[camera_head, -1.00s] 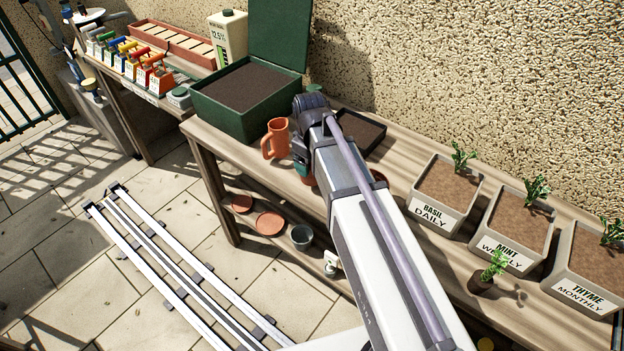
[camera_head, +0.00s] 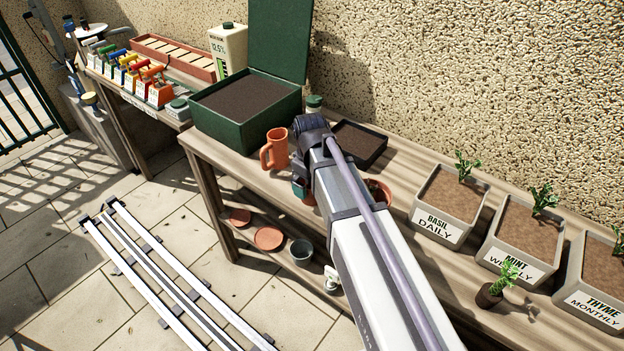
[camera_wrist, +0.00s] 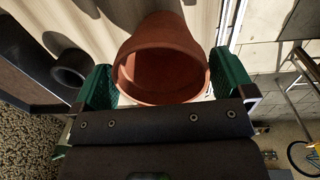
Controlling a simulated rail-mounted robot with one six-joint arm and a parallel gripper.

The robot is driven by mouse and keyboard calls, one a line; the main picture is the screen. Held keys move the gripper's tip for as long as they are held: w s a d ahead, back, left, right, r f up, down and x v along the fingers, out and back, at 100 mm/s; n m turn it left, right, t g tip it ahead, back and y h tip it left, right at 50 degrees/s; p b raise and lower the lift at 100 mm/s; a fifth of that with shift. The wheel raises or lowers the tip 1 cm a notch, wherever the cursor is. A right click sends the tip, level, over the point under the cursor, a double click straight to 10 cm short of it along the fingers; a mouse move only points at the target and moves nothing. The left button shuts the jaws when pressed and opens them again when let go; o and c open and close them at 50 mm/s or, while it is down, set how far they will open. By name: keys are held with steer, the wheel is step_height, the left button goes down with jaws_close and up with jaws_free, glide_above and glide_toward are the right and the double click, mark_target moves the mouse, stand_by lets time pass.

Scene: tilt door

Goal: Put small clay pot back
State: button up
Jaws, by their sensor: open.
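A small terracotta clay pot (camera_wrist: 160,45) is between the two green fingers of my gripper (camera_wrist: 161,68) in the wrist view. Its open rim faces the camera. The fingers are open, one on each side of the pot; small gaps or contact are hard to tell. In the head view, a sliver of orange pot (camera_head: 308,198) shows beside a green fingertip near the bench's front edge, mostly hidden by my arm. Another terracotta pot (camera_head: 380,190) shows just right of my arm.
The wooden bench (camera_head: 235,170) holds a green soil box (camera_head: 245,122), an orange mug (camera_head: 275,150), a black tray (camera_head: 362,142), labelled herb planters (camera_head: 437,228) and a small dark potted plant (camera_head: 490,294). Saucers (camera_head: 268,237) and a grey pot (camera_head: 301,252) sit on the lower shelf.

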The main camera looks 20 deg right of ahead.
steer(key=shift+r, duration=0.1)
step_height(320, 180, up, 12)
steer(key=p, duration=1.3)
steer(key=s+m, duration=0.7)
steer(key=s, duration=0.7)
steer(key=shift+m+b, duration=0.3)
steer(key=shift+b, duration=0.1)
